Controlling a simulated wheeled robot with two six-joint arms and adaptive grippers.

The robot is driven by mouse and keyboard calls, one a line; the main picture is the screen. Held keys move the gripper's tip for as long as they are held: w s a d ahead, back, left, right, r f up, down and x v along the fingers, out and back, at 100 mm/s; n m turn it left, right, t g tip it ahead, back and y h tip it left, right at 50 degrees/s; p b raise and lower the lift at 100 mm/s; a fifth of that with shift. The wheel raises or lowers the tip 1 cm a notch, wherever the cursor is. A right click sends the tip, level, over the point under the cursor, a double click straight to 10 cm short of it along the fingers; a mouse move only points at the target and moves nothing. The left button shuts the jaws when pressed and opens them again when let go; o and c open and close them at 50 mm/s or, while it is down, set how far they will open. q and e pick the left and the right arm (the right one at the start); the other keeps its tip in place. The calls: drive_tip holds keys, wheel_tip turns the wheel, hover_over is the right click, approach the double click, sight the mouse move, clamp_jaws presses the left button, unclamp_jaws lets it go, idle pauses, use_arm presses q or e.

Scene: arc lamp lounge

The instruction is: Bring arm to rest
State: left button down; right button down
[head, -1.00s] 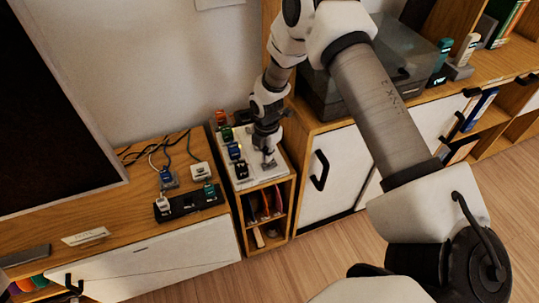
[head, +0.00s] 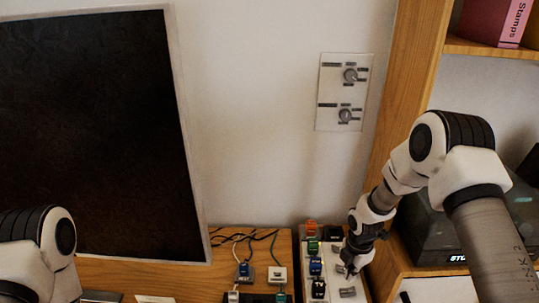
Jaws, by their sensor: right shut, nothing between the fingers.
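My right arm (head: 440,165) comes in from the right and reaches down to the board on the small cabinet. My right gripper (head: 349,270) is shut and empty, pointing down just over the white board (head: 362,284), close to its small metal parts; whether it touches them I cannot tell. My left arm (head: 40,245) shows at the lower left corner, bent, with its gripper out of view.
Colored blocks (head: 315,266) stand in a row left of my right gripper. Cables and plugs (head: 277,274) lie on the wooden top. A wall panel with two knobs (head: 344,92), a dark screen (head: 95,130) and a grey box (head: 430,245) stand around. The wall between is clear.

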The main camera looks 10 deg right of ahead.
drive_tip(key=s+a+f+m, duration=0.2)
drive_tip(key=s+m, duration=0.5)
drive_tip(key=s, duration=0.2)
drive_tip(key=s+a+f+m+p, duration=0.1)
drive_tip(key=s+a+f+m, duration=0.2)
drive_tip(key=s+m, duration=0.4)
drive_tip(key=s+a+f+m, duration=0.2)
drive_tip(key=s+m, duration=0.6)
drive_tip(key=s, duration=0.4)
drive_tip(key=shift+a+f, duration=0.25)
drive_tip(key=shift+a, duration=0.5)
